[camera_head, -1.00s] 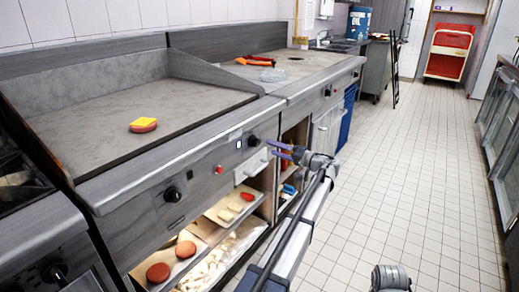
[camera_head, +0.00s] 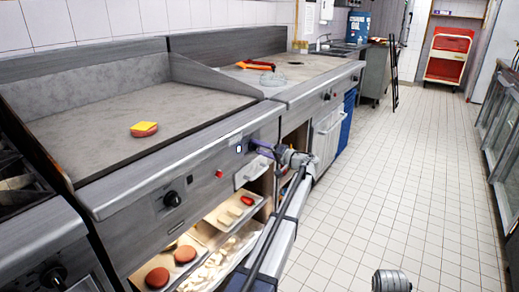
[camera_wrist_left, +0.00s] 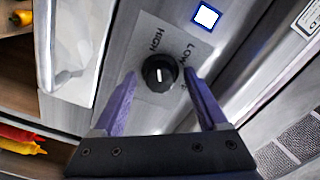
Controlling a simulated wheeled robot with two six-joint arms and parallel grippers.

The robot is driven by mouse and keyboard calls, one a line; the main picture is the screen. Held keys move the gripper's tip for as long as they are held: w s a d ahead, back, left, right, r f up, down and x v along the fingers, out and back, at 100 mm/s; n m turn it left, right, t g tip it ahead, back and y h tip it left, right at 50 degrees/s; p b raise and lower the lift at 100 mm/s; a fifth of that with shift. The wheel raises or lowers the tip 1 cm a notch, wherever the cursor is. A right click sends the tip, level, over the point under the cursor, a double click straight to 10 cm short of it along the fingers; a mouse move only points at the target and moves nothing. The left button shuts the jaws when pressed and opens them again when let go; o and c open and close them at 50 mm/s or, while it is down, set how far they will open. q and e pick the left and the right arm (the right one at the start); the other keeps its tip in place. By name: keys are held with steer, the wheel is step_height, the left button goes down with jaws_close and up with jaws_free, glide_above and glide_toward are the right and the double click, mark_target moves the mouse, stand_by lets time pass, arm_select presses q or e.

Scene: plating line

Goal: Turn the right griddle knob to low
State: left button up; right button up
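The right griddle knob (camera_wrist_left: 160,73) is black and round, on a grey plate with HIGH printed at its upper left and LOW at its upper right in the left wrist view. A short white mark on its face points roughly up in that view.
The left griddle knob (camera_head: 172,199) and a red button (camera_head: 219,174) are on the same front panel. A patty with cheese (camera_head: 144,129) lies on the griddle top (camera_head: 90,115). Shelves with food trays (camera_head: 207,236) are below. The tiled floor (camera_head: 400,170) to the right is clear.

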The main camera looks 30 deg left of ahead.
arm_select(q)
jaws_close()
stand_by(0.4)
steer(key=shift+m, duration=0.3)
steer(key=m, duration=0.5)
steer(key=shift+a, duration=0.1)
steer(key=m, duration=0.6)
steer(key=shift+r+m, duration=0.1)
steer(key=shift+m, duration=0.2)
stand_by(0.3)
steer(key=shift+o, duration=0.4)
jaws_free()
steer(key=shift+a, duration=0.15)
